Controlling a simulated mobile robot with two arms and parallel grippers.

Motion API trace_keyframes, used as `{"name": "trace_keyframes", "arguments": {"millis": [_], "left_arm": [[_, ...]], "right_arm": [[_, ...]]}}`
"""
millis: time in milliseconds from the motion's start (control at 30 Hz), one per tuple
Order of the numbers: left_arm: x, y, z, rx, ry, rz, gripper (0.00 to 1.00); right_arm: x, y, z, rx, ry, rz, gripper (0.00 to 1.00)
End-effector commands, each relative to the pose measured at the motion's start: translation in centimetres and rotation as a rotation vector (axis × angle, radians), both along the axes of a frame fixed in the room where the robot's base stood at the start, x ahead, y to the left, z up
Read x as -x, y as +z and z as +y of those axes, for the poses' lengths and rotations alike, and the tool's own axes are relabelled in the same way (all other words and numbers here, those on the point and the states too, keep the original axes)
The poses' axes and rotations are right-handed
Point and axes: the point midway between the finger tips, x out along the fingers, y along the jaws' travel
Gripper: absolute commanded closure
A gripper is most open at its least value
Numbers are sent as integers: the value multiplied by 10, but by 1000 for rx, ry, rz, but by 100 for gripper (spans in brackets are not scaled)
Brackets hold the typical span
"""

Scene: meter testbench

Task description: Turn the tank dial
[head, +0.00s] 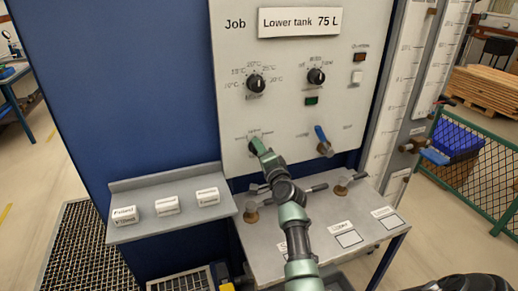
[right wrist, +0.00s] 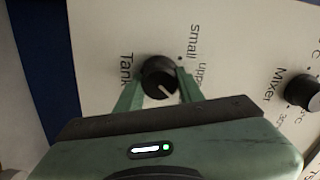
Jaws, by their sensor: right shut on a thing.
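The tank dial (right wrist: 159,77) is a round black knob with a white pointer line, on the pale panel (head: 290,110). The words "Tank", "small" and "upper" show around it in the right wrist view, where the pointer slants toward the lower right. My right gripper (right wrist: 160,84) has one green finger on each side of the knob and is shut on it. In the head view my right gripper (head: 258,147) reaches the panel's lower left and hides the dial. A sign reading "Lower tank 75 L" (head: 300,22) is at the panel's top. My left gripper is not in view.
Two other black knobs, one at left (head: 256,83) and one at right (head: 316,76), sit higher on the panel. A blue-handled valve (head: 322,136) is to the right of my gripper. Below, a grey bench (head: 330,215) carries lever valves. A shelf with white labelled blocks (head: 167,205) is at left.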

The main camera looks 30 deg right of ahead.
Motion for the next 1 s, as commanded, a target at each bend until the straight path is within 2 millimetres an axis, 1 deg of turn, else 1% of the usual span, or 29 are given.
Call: {"name": "trace_keyframes", "arguments": {"millis": [300,733,767,800,833,1000], "left_arm": [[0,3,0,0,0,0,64],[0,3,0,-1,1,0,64],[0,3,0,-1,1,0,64],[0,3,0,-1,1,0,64],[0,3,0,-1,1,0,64],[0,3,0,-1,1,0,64]], "right_arm": [[0,-1,0,-82,-1,-18,100],[0,-2,0,-92,-1,-20,100],[0,-2,0,-92,-1,-20,60],[0,-2,0,-92,-1,-20,49],[0,-2,0,-91,-1,-20,41],[0,-1,0,-90,0,-21,41]]}}
